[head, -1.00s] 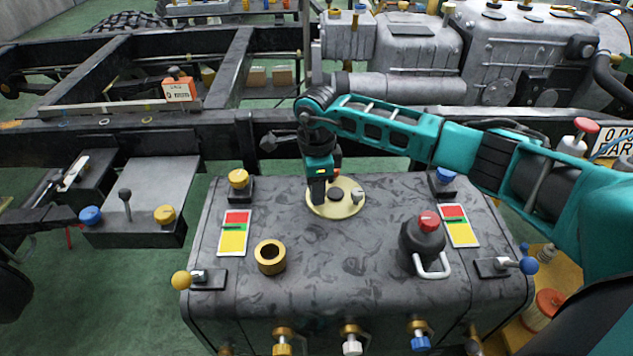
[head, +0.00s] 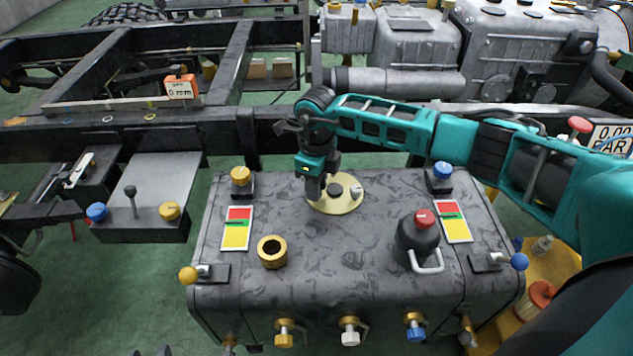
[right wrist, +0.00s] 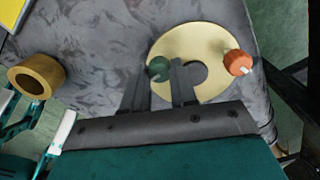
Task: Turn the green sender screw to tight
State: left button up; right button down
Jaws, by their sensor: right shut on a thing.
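The green sender screw (right wrist: 158,68) sits on a round pale brass plate (right wrist: 205,45) on top of the dark tank. In the right wrist view it lies between the two fingers of my right gripper (right wrist: 160,85), which is shut on it. In the head view my right gripper (head: 314,192) points down at the left part of the brass plate (head: 325,207); its fingers hide the screw there. An orange knob (right wrist: 238,62) stands on the same plate, clear of the fingers. Two dark tips at the head view's bottom edge may be my left gripper (head: 150,352); too little shows.
The tank top (head: 310,245) carries a brass ring (head: 272,251), a dark filler with a red cap (head: 425,219), and two red-yellow cards (head: 237,228). Yellow and blue knobs stand at its corners. A chassis rail (head: 120,128) runs behind.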

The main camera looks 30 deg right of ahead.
dwell(0.3)
jog(key=c, duration=0.9)
grip_release()
jog(key=shift+r, duration=0.1)
notch_tip(320, 180, up, 13)
jog(key=shift+f+p, duration=0.1)
jog(key=shift+p, duration=1.1)
